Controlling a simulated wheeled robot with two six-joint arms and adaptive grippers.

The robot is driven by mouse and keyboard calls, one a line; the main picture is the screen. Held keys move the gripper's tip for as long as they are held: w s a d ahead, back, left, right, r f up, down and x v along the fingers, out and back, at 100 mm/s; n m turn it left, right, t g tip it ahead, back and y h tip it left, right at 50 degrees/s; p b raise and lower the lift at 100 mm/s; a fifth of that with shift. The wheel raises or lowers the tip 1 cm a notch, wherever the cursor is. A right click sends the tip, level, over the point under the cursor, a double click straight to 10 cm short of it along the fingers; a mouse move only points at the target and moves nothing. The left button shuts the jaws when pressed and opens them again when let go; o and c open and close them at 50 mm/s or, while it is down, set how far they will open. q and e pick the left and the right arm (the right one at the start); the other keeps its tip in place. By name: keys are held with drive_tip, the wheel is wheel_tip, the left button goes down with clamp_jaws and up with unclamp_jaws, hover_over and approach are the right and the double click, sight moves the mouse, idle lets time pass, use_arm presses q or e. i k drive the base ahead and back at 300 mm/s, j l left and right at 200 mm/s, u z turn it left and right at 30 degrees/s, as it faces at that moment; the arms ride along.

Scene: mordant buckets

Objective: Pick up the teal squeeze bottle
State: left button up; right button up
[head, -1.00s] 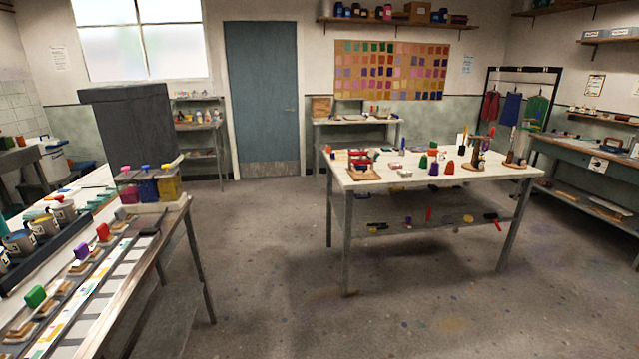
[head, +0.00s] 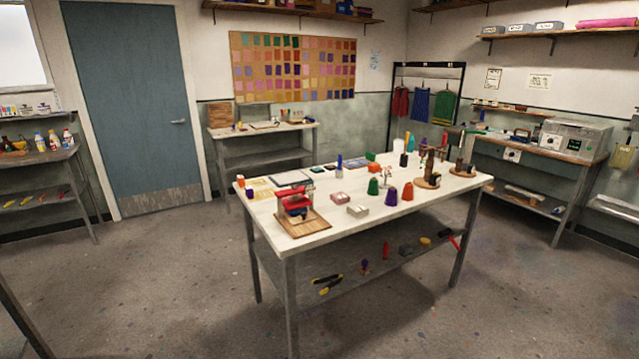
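I cannot make out a teal squeeze bottle for certain in the head view. Several small bottles, one of them white with a coloured cap (head: 38,142), stand on the shelf unit at the left edge. They are too small to tell a teal one among them. Neither of my grippers is in view.
A white-topped table (head: 325,231) stands ahead, with a red press (head: 297,200), a green cone (head: 373,187), a purple cone (head: 391,196) and an orange cone (head: 408,190) on it. A blue door (head: 130,110) is behind. Open floor (head: 170,270) lies to the left.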

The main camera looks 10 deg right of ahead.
sight(410, 145)
drive_tip(key=i+l+z, duration=0.2)
drive_tip(key=i+z, duration=0.6)
drive_tip(key=z, duration=0.15)
drive_tip(key=i+z, duration=0.45)
drive_tip(key=i+u, duration=0.15)
drive_tip(key=i, duration=0.25)
drive_tip(key=i+l+u, duration=0.15)
drive_tip(key=i, duration=0.3)
drive_tip(key=i+l+u, duration=0.15)
drive_tip(key=i, duration=0.25)
drive_tip(key=i+l+u, duration=0.1)
drive_tip(key=i, duration=0.3)
drive_tip(key=l, duration=0.1)
